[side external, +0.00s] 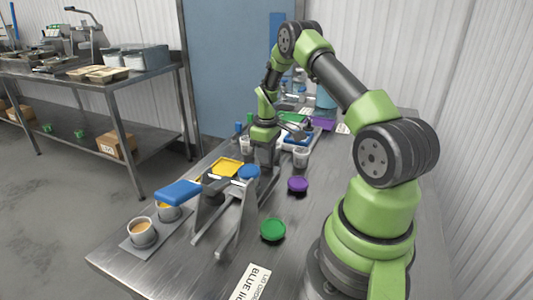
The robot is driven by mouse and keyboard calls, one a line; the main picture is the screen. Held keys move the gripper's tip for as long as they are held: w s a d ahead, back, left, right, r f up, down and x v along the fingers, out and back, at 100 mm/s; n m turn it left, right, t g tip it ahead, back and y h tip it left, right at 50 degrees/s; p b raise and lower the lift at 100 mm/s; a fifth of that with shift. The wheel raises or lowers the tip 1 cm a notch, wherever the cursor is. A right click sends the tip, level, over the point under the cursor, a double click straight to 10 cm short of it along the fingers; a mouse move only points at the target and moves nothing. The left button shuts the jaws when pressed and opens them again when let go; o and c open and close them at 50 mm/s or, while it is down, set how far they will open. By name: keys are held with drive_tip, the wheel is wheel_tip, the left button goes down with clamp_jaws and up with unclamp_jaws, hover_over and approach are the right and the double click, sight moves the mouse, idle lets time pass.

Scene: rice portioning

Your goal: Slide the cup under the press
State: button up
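A metal press (207,212) with a long blue handle (180,193) stands near the front of the steel table. A round blue piece (248,172) sits at its far end; whether it is a lid on a cup is too small to tell. A small clear cup (301,158) stands to the right of my gripper, and another pale cup (245,146) stands to its left. My gripper (267,160) points down behind the press, close to the blue piece. Its fingers are small and dark, so their opening and any contact are unclear.
Two cups with orange contents, one nearer (142,233), stand on a plate at the front left. A yellow tray (227,167) lies beside the press. A green lid (273,230) and a purple lid (298,184) lie to the right. A label card (252,283) lies at the front.

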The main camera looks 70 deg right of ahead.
sight(251, 167)
clamp_jaws()
drive_tip(key=a, duration=0.9)
drive_tip(key=shift+a, duration=0.35)
drive_tip(key=shift+o, duration=1.9)
unclamp_jaws()
drive_tip(key=shift+r, duration=0.1)
wheel_tip(251, 167, up, 10)
drive_tip(key=shift+f, duration=0.1)
